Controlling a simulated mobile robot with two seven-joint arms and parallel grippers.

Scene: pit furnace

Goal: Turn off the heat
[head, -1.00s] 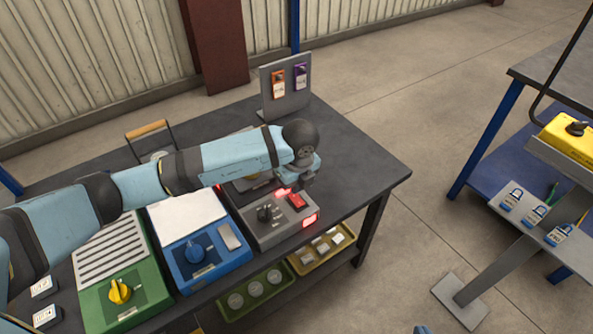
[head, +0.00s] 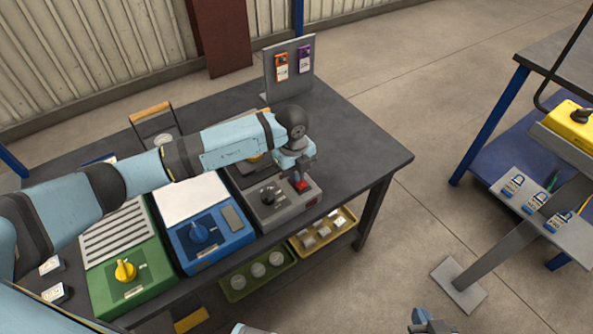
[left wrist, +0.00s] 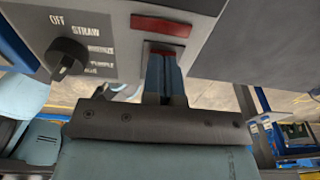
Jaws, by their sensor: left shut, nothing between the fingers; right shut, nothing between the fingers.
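The grey heater box (head: 268,214) stands at the right end of the workbench's row of units. It has a black dial (head: 268,194) and a red switch (head: 302,186). In the left wrist view the dial (left wrist: 68,56) sits beside printed words including OFF and STRAW. My left gripper (head: 299,178) is shut and empty, its tips down at the red switch and partly hiding it; contact looks likely. The left wrist view shows the closed fingers (left wrist: 164,62) over a red part. No red glow shows on the box. My right gripper (head: 428,322) is shut and empty at the bottom edge.
Left of the box are a blue unit (head: 210,240) and a green unit (head: 132,285) with a yellow knob. An upright plate (head: 290,75) with orange and purple tags stands behind. The bench's right end (head: 365,150) is clear. A pedestal with padlocks stands right.

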